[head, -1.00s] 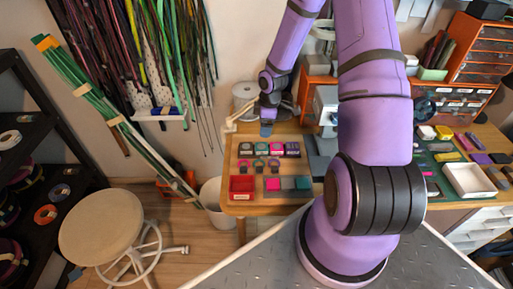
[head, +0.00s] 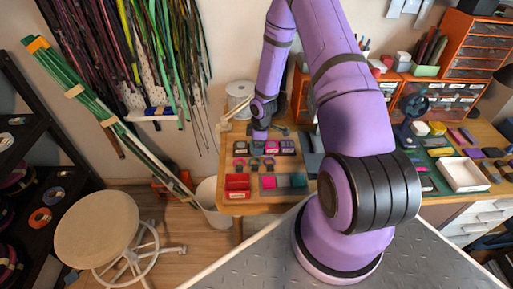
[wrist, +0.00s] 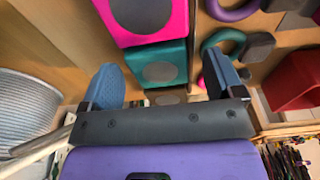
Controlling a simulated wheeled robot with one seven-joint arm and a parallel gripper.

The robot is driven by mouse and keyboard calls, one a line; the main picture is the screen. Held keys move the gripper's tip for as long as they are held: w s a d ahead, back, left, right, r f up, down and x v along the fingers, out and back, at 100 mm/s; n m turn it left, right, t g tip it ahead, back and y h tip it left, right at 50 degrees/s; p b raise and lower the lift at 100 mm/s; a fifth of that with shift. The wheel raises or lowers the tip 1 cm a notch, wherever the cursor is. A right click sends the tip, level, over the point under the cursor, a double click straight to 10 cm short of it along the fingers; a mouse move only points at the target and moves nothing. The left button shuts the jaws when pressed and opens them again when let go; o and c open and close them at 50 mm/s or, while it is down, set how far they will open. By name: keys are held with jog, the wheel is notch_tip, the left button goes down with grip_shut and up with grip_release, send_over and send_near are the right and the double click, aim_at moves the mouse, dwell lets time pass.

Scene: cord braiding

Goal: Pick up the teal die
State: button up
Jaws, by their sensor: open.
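The teal die (wrist: 160,66) is a block with a round grey spot on its top face. In the wrist view it lies in the gap between the two blue fingers of my gripper (wrist: 162,78), with room on both sides. The gripper is open and empty; I cannot tell how far above the die it is. In the head view the gripper (head: 260,136) hangs over the back row of dies on the wooden table, and the teal die (head: 240,148) looks to be at the row's left end. A pink die (wrist: 150,14) stands right beside it.
A teal ring tool (wrist: 218,62) and a purple one (wrist: 236,10) lie near the right finger. A red tray (head: 237,184) sits at the table's front left. A white spool (head: 240,92) stands behind. Coloured pads (head: 268,182) lie in front.

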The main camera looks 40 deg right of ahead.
jog(key=shift+f, duration=0.25)
jog(key=c, duration=1.1)
jog(key=shift+r, duration=0.1)
jog(key=shift+c, duration=0.2)
jog(key=shift+r, duration=0.5)
notch_tip(320, 180, up, 2)
jog(key=shift+r, duration=0.1)
jog(key=shift+s+a+r, duration=0.15)
jog(key=shift+s+a, duration=0.2)
jog(key=shift+s, duration=0.2)
jog(key=s+a, duration=0.2)
jog(key=s, duration=0.2)
jog(key=s+a+r, duration=0.1)
jog(key=s+a, duration=0.1)
jog(key=s, duration=0.3)
jog(key=s+a, duration=0.2)
jog(key=s, duration=0.2)
jog(key=shift+s+a+r, duration=0.15)
jog(key=shift+a, duration=0.05)
